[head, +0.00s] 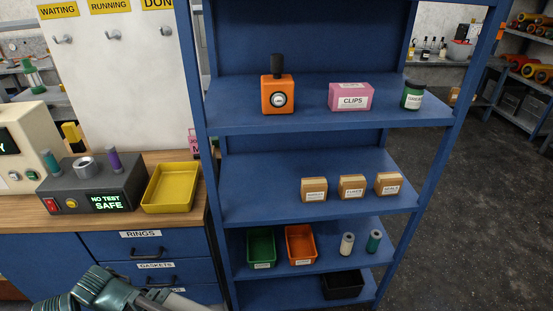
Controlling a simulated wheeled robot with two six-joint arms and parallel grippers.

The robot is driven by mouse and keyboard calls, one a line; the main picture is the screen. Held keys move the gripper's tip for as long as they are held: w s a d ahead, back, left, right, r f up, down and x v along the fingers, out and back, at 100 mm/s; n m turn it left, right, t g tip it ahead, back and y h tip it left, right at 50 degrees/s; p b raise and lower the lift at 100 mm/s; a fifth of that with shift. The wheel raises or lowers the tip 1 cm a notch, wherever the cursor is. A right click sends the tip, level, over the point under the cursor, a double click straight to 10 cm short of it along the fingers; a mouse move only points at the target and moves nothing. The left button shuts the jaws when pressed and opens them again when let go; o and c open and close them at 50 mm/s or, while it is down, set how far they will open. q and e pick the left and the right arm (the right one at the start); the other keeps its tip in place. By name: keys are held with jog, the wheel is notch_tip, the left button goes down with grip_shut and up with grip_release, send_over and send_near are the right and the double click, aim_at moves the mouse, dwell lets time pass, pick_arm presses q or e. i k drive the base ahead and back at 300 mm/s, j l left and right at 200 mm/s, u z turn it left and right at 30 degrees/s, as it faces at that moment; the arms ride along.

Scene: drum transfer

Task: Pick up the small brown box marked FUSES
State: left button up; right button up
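Three small brown boxes stand in a row on the blue shelf unit's middle shelf in the head view. The middle box (352,187) has a white label that appears to read FUSES, though the print is small. A similar brown box (314,190) stands to its left and another (388,184) to its right, with narrow gaps between them. Their labels are too small to read surely. Part of my arm shows at the bottom left, well away from the boxes. Neither of my grippers can be made out.
The blue shelf (260,203) is bare left of the boxes. Above are an orange device (277,96), a pink CLIPS box (351,97) and a green jar (412,95). Below are green (261,248) and orange (300,244) bins. A yellow tray (170,188) sits on the bench.

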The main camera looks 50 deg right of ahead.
aim_at(350, 187)
jog(key=z, duration=2.4)
